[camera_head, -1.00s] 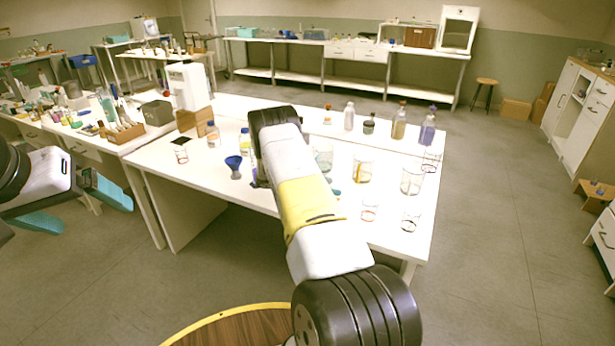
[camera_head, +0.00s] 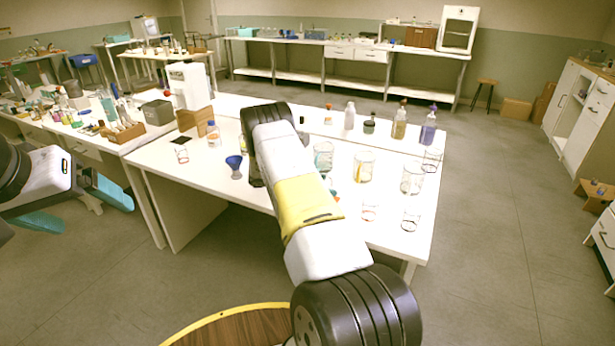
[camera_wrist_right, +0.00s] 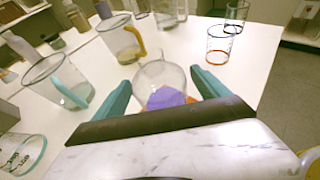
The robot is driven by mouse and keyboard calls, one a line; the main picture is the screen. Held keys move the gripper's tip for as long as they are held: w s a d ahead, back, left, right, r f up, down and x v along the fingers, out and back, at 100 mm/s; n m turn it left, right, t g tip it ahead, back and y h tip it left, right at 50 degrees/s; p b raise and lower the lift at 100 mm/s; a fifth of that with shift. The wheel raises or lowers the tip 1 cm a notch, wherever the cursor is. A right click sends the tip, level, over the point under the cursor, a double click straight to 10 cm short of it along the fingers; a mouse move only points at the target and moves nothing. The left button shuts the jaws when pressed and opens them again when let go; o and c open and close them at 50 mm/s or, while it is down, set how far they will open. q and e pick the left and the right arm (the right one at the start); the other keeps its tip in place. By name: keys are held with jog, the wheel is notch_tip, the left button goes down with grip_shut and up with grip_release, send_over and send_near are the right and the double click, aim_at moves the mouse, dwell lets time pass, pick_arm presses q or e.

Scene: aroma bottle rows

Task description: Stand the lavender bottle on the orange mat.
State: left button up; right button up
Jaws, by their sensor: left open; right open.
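A clear vessel (camera_wrist_right: 158,72) shows between my right gripper's fingers in the right wrist view, with a purple shape (camera_wrist_right: 165,97) in or behind it. I cannot tell whether this is the lavender bottle. An orange patch (camera_wrist_right: 191,100) at its base may be the orange mat, mostly hidden. In the head view a bluish-purple bottle (camera_head: 428,130) stands upright at the right end of the back row. My right gripper (camera_wrist_right: 160,78) is open, a finger on each side of the vessel; my arm hides it in the head view. My left gripper (camera_head: 98,215) is open and empty, left of the table.
Beakers stand close by on the white table (camera_head: 330,230), one with an orange handle (camera_wrist_right: 122,38), one with a teal handle (camera_wrist_right: 62,80). More bottles (camera_head: 399,122) line the back. The front right floor is clear.

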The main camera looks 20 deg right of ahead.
jog(key=s+v, duration=0.1)
jog(key=v, duration=0.8)
jog(key=s+a+r+m+t+y, duration=0.1)
jog(key=s+a+r+m+y, duration=0.3)
jog(key=s+r, duration=0.5)
jog(key=s+a+r+m+y, duration=0.3)
jog(key=s+r+m+y, duration=0.15)
jog(key=r, duration=0.75)
jog(key=s+a+r+m+t+y, duration=0.2)
jog(key=s+a+r, duration=0.1)
jog(key=s, duration=0.4)
jog(key=s+a+r+m+t+y, duration=0.2)
jog(key=s+a+r+m, duration=0.1)
jog(key=s+a, duration=0.2)
jog(key=s+a+r+m+t+y, duration=0.2)
jog(key=s+a, duration=0.3)
jog(key=s, duration=0.4)
jog(key=shift+s+r+m+y, duration=0.25)
jog(key=shift+r+m+y, duration=0.25)
jog(key=shift+r, duration=0.3)
